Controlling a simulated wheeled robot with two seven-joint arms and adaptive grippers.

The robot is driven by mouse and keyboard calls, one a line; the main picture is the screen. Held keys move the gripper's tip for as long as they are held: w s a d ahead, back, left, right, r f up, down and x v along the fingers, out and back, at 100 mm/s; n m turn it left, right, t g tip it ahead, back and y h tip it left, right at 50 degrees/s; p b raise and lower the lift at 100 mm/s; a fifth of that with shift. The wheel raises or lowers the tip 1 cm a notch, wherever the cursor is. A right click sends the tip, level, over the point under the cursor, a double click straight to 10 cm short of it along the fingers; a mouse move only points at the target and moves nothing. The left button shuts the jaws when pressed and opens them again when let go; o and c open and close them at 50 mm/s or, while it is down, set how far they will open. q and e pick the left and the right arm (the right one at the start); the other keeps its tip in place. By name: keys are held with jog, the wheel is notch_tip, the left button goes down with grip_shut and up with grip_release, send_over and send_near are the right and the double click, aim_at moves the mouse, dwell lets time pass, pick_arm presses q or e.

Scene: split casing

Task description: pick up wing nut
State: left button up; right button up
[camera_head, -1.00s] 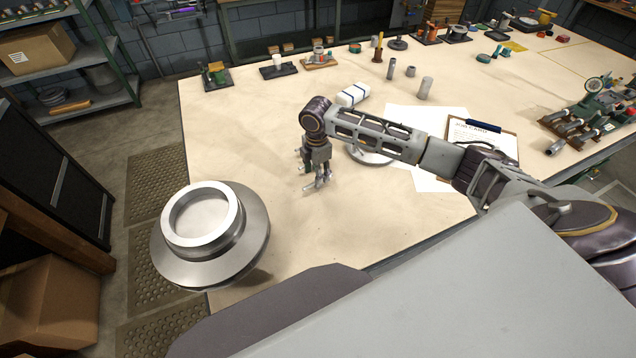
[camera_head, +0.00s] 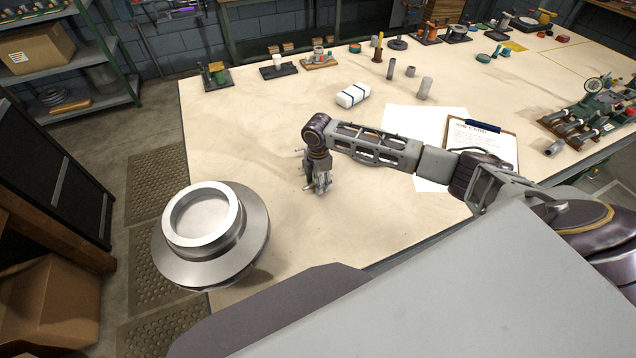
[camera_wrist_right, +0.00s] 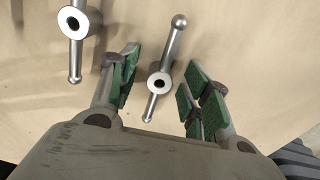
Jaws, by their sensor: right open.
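In the right wrist view, a metal wing nut (camera_wrist_right: 160,83) with a round, dark-holed hub and a bar with a ball end lies on the pale tabletop. It shows between the green-padded fingers of my right gripper (camera_wrist_right: 160,90), which is open and empty; I cannot tell the height gap. A second, similar wing nut (camera_wrist_right: 73,23) is at the top left, outside the fingers. In the head view my right gripper (camera_head: 319,184) points down over the near-left part of the table; the wing nuts are hard to make out there. My left gripper is not in view.
A large flanged metal part (camera_head: 240,250) overlaps the table's near-left corner; what supports it is hidden. A white bundle (camera_head: 352,95), grey cylinders (camera_head: 425,88) and a clipboard (camera_head: 490,141) lie beyond my right arm. The table's left middle is clear.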

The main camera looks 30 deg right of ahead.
grip_shut()
dwell(0.4)
jog(key=shift+r, duration=0.1)
notch_tip(320, 180, up, 10)
dwell(0.7)
jog(key=shift+m, duration=0.3)
dwell(0.4)
